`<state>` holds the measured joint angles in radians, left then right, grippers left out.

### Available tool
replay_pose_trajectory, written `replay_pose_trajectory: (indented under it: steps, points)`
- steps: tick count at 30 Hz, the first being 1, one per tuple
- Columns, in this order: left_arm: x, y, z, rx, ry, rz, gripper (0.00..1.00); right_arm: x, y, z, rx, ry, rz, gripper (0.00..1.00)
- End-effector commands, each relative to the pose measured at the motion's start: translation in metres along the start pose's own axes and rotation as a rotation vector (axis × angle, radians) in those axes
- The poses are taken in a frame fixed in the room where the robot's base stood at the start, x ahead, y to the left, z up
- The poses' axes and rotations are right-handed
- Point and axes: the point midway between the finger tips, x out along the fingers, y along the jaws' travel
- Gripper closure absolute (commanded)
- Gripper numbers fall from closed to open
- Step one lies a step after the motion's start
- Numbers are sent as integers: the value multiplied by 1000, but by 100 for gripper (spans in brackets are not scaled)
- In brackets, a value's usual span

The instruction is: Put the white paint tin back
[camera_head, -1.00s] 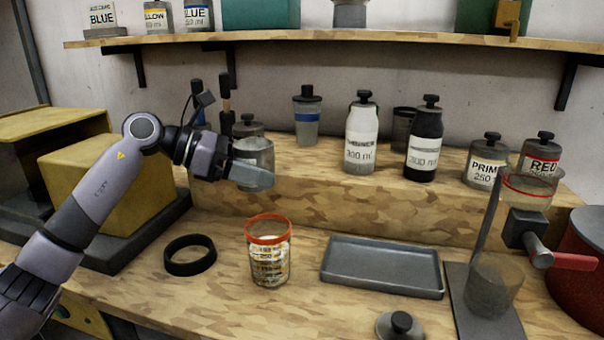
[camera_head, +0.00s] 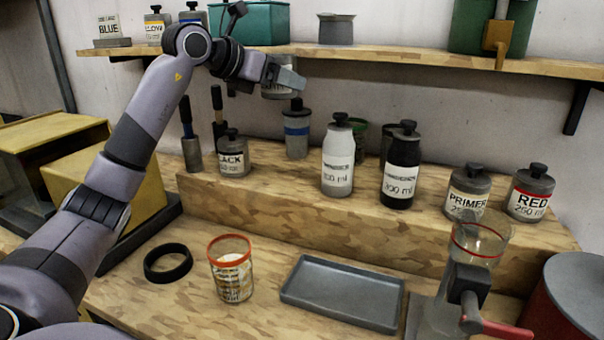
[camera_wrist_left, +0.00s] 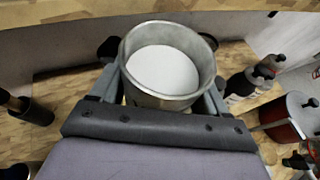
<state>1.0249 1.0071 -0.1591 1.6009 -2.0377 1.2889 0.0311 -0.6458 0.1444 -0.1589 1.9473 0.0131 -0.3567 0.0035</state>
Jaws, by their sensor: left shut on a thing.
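My left gripper (camera_head: 285,76) is raised at the height of the upper shelf's (camera_head: 420,58) front edge. It is shut on a grey metal tin (camera_head: 277,93), which is mostly hidden by the fingers in the head view. In the left wrist view the white paint tin (camera_wrist_left: 164,69) is open at the top, full of white paint, and gripped between the two fingers (camera_wrist_left: 165,100). My right gripper is not in view.
The shelf bears several labelled tins (camera_head: 154,28) at left, a teal box (camera_head: 262,24) and a grey pot (camera_head: 336,29). Below stand a BLACK tin (camera_head: 233,158), white bottle (camera_head: 338,158) and black bottle (camera_head: 400,170). A cup (camera_head: 231,268) and tray (camera_head: 342,292) sit in front.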

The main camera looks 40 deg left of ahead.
Motion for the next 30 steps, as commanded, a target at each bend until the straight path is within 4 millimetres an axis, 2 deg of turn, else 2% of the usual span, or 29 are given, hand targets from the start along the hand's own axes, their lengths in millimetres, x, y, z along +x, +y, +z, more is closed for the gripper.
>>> replay_pose_trajectory:
  steps: [1,4,8,30]
  points:
    - [-4,3,7,-6,-4,16,70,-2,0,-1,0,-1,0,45]
    - [-6,6,9,-14,-1,36,70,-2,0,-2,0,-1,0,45]
    - [-1,8,-2,-19,2,42,70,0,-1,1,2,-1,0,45]
    - [49,7,-124,-19,1,39,70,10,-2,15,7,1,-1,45]
